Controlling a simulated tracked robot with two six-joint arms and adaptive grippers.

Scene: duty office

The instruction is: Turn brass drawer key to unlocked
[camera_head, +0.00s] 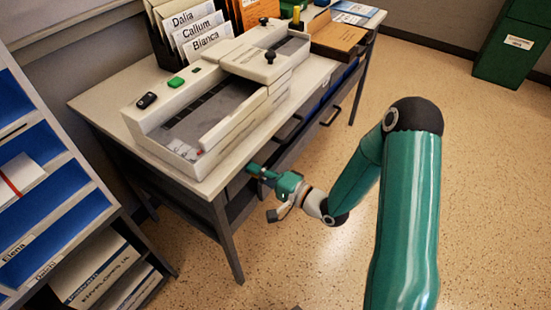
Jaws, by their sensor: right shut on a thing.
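My right gripper (256,170) is at the front of the desk (105,100), just under the desktop's front edge, beside a dark drawer handle (289,128). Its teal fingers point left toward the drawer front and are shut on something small. The brass drawer key itself does not show; the fingers cover the spot where they grip, and I take the held thing to be the key. Whether the key is turned cannot be seen. My left gripper is not in view.
Name-labelled folders (200,38) stand behind. A blue-lined shelf (50,205) is at left. The speckled floor at right is open, with a green cabinet (512,45) beyond.

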